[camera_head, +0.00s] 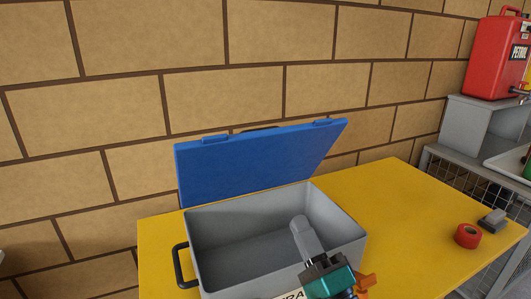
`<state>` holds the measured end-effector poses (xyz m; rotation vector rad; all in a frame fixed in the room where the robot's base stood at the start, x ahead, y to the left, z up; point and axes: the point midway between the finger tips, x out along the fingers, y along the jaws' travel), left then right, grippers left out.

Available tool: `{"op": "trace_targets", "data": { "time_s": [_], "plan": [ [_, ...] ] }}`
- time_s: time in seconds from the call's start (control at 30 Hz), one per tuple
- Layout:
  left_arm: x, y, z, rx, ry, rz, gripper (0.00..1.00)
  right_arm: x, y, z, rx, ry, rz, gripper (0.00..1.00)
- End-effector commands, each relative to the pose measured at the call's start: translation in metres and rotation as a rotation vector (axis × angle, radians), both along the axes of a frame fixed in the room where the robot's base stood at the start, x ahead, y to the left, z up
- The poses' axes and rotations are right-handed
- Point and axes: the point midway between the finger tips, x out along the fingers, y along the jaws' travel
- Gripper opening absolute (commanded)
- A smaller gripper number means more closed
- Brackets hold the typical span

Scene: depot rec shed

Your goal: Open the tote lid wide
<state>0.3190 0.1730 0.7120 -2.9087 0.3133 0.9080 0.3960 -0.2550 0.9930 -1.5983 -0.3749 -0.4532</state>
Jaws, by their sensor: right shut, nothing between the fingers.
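The grey tote (355,240) stands on a yellow tabletop, its inside open to view and looking empty apart from my gripper in front. Its blue lid (255,165) stands raised along the tote's back edge, broad face toward me; its exact tilt is hard to tell. A black handle (180,267) is on the tote's left side. My right gripper (299,223) is shut and empty, with its grey fingers over the tote's right part, in front of the lid and apart from it. The tote's front is partly hidden by my wrist. My left gripper is out of view.
A brick wall (120,95) rises behind the yellow table (405,200). A red tape roll (467,236) and a small grey-black object (492,220) lie at the table's right. A red petrol can (493,60) stands on a grey shelf beyond.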

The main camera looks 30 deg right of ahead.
Motion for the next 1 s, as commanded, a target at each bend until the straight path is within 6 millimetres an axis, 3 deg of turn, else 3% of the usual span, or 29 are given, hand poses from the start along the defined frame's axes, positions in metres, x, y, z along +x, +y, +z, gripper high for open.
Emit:
{"op": "trace_targets", "data": {
  "time_s": [0.27,0.7,1.0],
  "plan": [
    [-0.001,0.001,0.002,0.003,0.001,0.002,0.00,0.014,-0.007,0.016,0.056,-0.025,0.000,0.00],
    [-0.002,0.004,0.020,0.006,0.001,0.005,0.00,0.088,-0.012,0.062,0.053,-0.024,-0.001,0.00],
    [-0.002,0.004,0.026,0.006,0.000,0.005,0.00,0.117,-0.013,0.076,0.050,-0.020,0.000,0.00]
  ]
}}
